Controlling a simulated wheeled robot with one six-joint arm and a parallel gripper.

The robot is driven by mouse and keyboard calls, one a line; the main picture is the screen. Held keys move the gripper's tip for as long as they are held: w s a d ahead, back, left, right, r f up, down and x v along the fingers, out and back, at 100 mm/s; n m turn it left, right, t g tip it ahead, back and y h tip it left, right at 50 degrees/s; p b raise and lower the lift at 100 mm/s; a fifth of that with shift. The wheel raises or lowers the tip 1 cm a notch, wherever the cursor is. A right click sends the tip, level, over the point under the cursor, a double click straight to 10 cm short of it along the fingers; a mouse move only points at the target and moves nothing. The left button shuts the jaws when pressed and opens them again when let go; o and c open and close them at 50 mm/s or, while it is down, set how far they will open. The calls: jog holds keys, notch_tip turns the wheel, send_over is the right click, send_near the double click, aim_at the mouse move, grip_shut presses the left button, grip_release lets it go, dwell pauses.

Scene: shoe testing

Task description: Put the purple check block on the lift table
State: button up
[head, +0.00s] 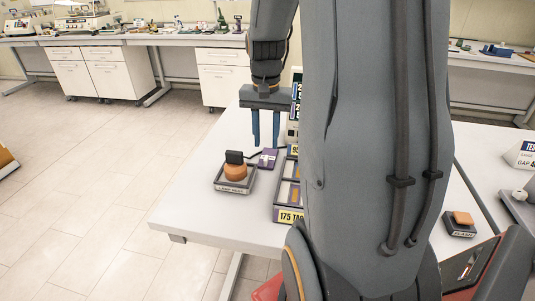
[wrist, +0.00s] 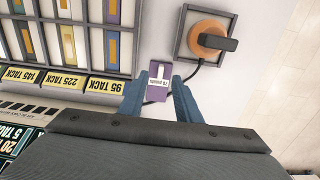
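The purple check block (head: 269,157) lies on the white table, below my gripper. In the wrist view the purple block (wrist: 160,80) has a white label and sits between and just beyond my fingertips. My gripper (head: 266,143) points down with its two blue fingers apart and nothing held. In the wrist view my gripper (wrist: 158,92) has a finger on each side of the block's near end; I cannot tell whether either touches it. I cannot identify the lift table with certainty; my arm hides part of the scene.
A dark tray (head: 219,186) with an orange round piece and black handle (head: 236,165) stands left of the block. A dark cable (wrist: 155,101) runs near the block. A rack (wrist: 115,66) with tack labels stands close on the other side. A sign (head: 521,154) stands at right.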

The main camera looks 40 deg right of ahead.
aim_at(266, 159)
jog(key=shift+w+f+p, duration=0.2)
jog(key=shift+f+p, duration=0.8)
jog(key=shift+f, duration=2.3)
grip_shut()
